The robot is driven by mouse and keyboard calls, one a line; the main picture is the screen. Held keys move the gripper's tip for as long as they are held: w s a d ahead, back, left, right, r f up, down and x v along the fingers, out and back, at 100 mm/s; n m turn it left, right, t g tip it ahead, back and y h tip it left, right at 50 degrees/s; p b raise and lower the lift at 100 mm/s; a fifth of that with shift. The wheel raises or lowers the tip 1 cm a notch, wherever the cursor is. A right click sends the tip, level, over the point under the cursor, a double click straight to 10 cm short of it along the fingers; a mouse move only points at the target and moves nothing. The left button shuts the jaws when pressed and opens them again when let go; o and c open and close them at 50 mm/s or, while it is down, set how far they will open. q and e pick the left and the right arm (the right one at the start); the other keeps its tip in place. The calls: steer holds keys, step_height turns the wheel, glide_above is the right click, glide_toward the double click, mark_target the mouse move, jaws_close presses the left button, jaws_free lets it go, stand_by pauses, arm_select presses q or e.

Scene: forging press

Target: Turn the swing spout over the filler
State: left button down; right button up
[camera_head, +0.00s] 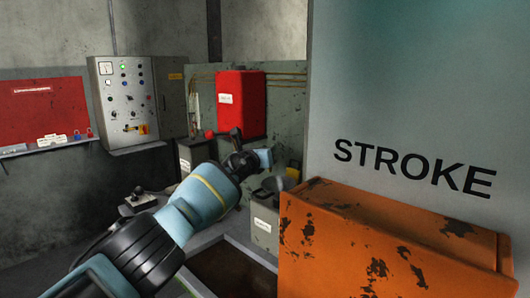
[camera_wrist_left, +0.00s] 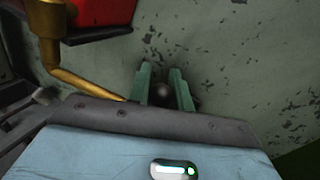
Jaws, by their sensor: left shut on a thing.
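My left gripper (camera_head: 264,157) reaches in toward the red box at the back wall. In the left wrist view its two green fingers (camera_wrist_left: 166,88) are shut on a dark round knob (camera_wrist_left: 163,92). A bent brass pipe (camera_wrist_left: 80,82), which looks like the swing spout, runs down from near the red box and then right toward the gripper. Its end passes out of sight behind my wrist housing. In the head view my arm hides the spout. A dark funnel-like opening (camera_head: 276,184), possibly the filler, sits on a grey labelled container below and right of the gripper. My right gripper is not in view.
A red box (camera_head: 240,104) hangs on the green panel. A control cabinet (camera_head: 124,97) and a red board (camera_head: 42,112) are at the left. A large orange guard (camera_head: 385,245) and the grey STROKE panel (camera_head: 420,90) block the right side.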

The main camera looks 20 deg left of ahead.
arm_select(q)
steer(key=shift+f+y, duration=0.1)
steer(key=shift+y, duration=0.2)
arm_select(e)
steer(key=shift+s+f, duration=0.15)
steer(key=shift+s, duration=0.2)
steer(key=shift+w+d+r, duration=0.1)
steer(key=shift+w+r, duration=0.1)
arm_select(q)
steer(key=c, duration=1.5)
jaws_free()
steer(key=shift+w, duration=0.1)
steer(key=shift+o, duration=1.2)
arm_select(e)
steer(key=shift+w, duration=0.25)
arm_select(q)
steer(key=shift+a, duration=0.1)
